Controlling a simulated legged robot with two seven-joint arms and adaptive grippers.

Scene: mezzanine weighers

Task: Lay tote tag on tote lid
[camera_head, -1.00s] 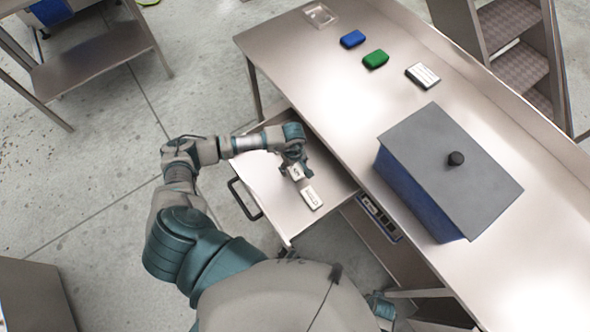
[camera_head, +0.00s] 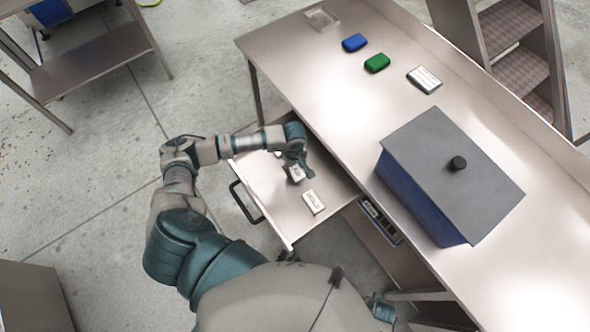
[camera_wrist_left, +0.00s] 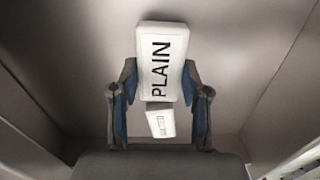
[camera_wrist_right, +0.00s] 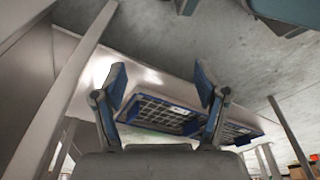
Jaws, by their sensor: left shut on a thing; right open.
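My left gripper (camera_head: 297,165) is over the open drawer, shut on a white block. In the left wrist view, the gripper (camera_wrist_left: 160,80) holds this white block marked PLAIN (camera_wrist_left: 162,55) between its fingers. A second white block with lettering (camera_head: 313,202) lies on the drawer floor; a smaller white block (camera_wrist_left: 160,123) shows beyond the fingers in the left wrist view. The grey tote lid (camera_head: 420,140) with a black knob sits on the blue tote (camera_head: 415,200) on the bench, with nothing on it. My right gripper (camera_wrist_right: 162,90) is open and empty.
The drawer (camera_head: 335,185) is pulled out from the steel bench (camera_head: 330,85). On the bench lie a blue block (camera_head: 355,43), a green block (camera_head: 377,63), a white block (camera_head: 424,80) and a small tray (camera_head: 322,18). Blue crates (camera_wrist_right: 160,115) show below my right gripper.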

